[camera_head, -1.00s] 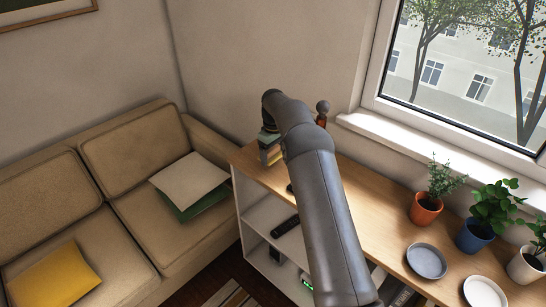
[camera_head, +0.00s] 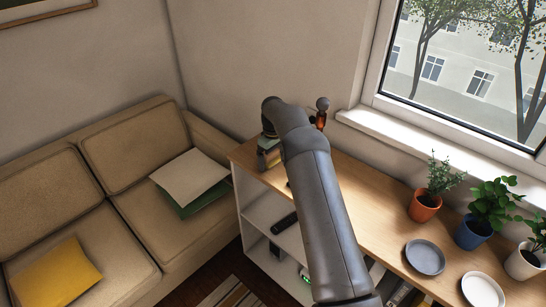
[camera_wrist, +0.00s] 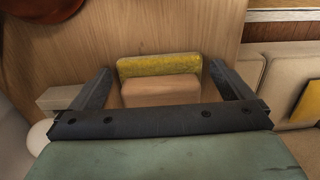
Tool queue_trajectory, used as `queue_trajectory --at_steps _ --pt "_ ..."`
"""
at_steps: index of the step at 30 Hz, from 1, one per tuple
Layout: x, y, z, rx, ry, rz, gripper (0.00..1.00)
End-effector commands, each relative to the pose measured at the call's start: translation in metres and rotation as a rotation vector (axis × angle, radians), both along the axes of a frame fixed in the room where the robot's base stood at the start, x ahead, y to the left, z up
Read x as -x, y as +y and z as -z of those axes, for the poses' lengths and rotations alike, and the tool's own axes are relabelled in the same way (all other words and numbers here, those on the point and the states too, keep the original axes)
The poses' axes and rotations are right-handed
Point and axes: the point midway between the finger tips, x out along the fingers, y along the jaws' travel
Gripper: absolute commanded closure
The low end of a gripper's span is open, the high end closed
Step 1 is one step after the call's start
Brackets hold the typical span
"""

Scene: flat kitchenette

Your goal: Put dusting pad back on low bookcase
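In the wrist view, a block with a rough yellow strip along its top and a plain tan face (camera_wrist: 160,90), which I take for the dusting pad, sits between my fingers. My gripper (camera_wrist: 161,72) is open, one dark finger on each side, with a narrow gap showing at both sides. I cannot tell how far below the fingertips the block lies. The low bookcase (camera_head: 365,195) has a wooden top and white shelves.
A red item with a grey ball top (camera_head: 321,115) stands behind my arm. Several potted plants (camera_head: 424,205) and two plates (camera_head: 425,257) occupy the right of the top. A black remote (camera_head: 284,223) lies on a shelf. A beige sofa (camera_head: 130,200) stands left.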

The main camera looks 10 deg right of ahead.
Motion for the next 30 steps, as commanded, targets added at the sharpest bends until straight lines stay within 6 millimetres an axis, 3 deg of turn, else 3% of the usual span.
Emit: queue_trajectory --at_steps 5,18,30 --pt "-0.001 0.000 -0.012 0.000 -0.002 0.000 0.00" --pt "-0.001 0.000 -0.101 0.000 -0.004 0.000 0.00" --pt "0.004 0.001 -0.131 0.000 -0.003 0.009 0.00"
